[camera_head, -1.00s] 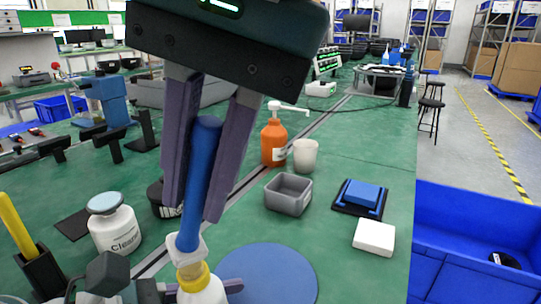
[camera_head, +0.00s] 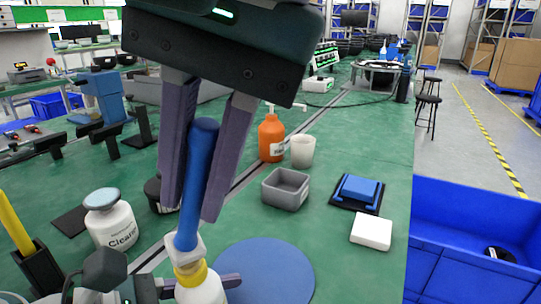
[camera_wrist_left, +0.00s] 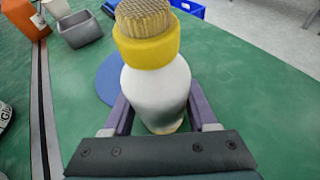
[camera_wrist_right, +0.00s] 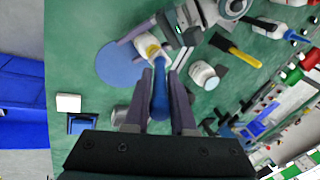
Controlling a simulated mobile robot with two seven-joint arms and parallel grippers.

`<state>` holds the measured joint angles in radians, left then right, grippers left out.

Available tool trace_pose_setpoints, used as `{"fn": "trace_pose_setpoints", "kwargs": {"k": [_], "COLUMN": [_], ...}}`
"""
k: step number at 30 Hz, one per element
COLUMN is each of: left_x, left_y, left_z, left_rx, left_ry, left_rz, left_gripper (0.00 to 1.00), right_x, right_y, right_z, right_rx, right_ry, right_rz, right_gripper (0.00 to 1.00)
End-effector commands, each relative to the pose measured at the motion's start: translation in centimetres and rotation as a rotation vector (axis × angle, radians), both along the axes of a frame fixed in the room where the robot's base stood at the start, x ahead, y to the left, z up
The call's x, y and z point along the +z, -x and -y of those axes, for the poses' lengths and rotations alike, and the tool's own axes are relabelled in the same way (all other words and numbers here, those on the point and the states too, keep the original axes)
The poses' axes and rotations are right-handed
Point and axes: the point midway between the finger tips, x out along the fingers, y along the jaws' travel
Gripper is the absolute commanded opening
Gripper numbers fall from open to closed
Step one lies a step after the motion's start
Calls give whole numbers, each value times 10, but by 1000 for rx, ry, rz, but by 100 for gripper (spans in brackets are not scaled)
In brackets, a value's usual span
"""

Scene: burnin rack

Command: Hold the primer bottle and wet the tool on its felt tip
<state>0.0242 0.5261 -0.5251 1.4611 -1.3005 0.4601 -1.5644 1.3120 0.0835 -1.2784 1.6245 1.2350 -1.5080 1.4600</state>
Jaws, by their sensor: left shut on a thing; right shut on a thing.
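The primer bottle is white with a yellow collar (camera_head: 190,274) and stands at the bottom of the head view. In the left wrist view its white body (camera_wrist_left: 156,92) and tan felt tip (camera_wrist_left: 145,18) show clearly. My left gripper (camera_wrist_left: 160,118) is shut on the bottle's body. My right gripper (camera_head: 205,160) is shut on the blue-handled tool (camera_head: 200,170). The tool's pale lower end (camera_head: 187,248) points down at the bottle's top. The right wrist view shows the tool (camera_wrist_right: 160,92) meeting the bottle top; exact contact with the felt is hidden.
A round blue mat (camera_head: 268,272) lies beside the bottle. A cleaner jar (camera_head: 112,222) stands left, and a yellow-handled tool sits in a black holder (camera_head: 38,270). A grey bin (camera_head: 286,190), orange pump bottle (camera_head: 271,140), white cup (camera_head: 303,151) and white block (camera_head: 371,232) stand beyond.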

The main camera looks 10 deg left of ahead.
Motion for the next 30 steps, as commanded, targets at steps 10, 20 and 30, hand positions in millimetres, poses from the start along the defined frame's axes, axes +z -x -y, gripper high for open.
{"fn": "trace_pose_setpoints", "kwargs": {"k": [10,20,30], "left_x": [0,0,0], "left_y": [0,0,0], "left_z": [0,0,0], "left_rx": [0,0,0], "left_ry": [0,0,0], "left_rz": [0,0,0], "left_gripper": [0,0,0], "right_x": [-4,-7,-8], "right_y": [0,0,0], "right_z": [0,0,0], "right_rx": [0,0,0], "right_ry": [0,0,1], "right_rz": [1,1,-1], "right_gripper": [0,0,0]}}
